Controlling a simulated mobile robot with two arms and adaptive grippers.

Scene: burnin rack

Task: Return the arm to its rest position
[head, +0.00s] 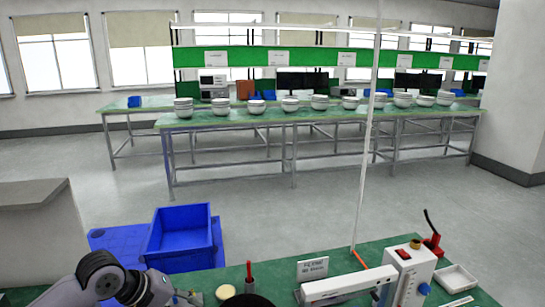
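My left arm comes in at the bottom left, with dark grey joints. Its far end, where my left gripper (183,298) seems to be, is cut by the bottom edge, and its fingers cannot be made out. No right gripper can be made out in the head view.
A green workbench (282,272) lies in front, with a white control box (410,272), a long white bar-shaped device (338,287), a small sign (312,268) and a white tray (458,279). A blue crate (185,262) stands beyond it at left. Farther benches (230,123) hold stacked bowls.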

